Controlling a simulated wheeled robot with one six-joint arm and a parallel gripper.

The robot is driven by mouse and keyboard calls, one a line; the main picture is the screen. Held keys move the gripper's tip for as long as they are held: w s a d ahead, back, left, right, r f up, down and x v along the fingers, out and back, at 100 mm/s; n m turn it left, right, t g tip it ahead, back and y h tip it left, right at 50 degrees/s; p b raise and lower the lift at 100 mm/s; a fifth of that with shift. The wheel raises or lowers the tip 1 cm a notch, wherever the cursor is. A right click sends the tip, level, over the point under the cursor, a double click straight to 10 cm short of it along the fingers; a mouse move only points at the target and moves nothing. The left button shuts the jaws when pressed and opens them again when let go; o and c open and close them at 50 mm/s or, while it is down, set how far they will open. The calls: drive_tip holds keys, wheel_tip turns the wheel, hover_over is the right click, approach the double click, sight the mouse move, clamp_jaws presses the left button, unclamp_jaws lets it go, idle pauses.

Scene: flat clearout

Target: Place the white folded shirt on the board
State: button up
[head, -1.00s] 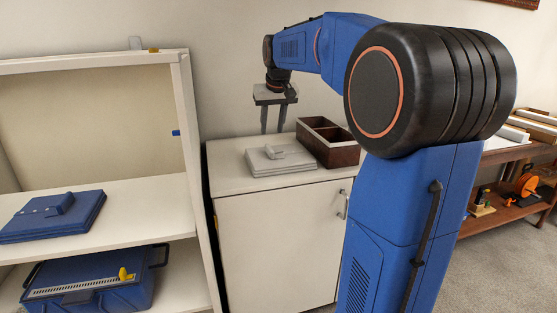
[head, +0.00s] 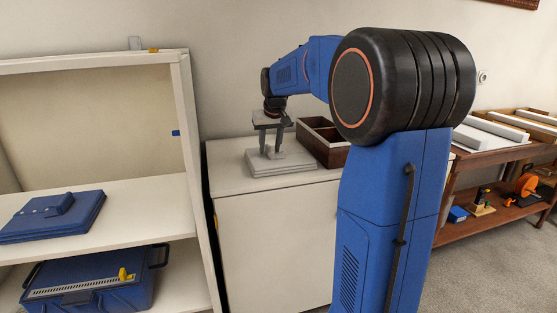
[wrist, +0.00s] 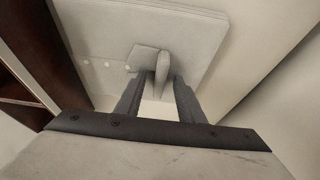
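The white folded shirt (head: 282,163) lies flat on top of the white cabinet (head: 225,178), with a raised ridge in its middle. My gripper (head: 272,153) points down over it, fingers at the ridge. In the wrist view the shirt (wrist: 105,28) fills the top, and its ridge stands between the fingers of my gripper (wrist: 159,78). The fingers look apart, with a gap beside the ridge. I cannot tell for sure which thing is the board; a pale flat surface (head: 474,139) shows on the wooden table at right.
A dark wooden divided box (head: 330,153) stands right beside the shirt. The shelf unit (head: 186,150) at left holds a blue folded garment (head: 50,217) and a blue toolbox (head: 95,283). The wooden table (head: 500,155) at right bears long white rolls (head: 497,127).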

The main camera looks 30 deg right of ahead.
clamp_jaws()
drive_tip(key=shift+r, duration=0.1)
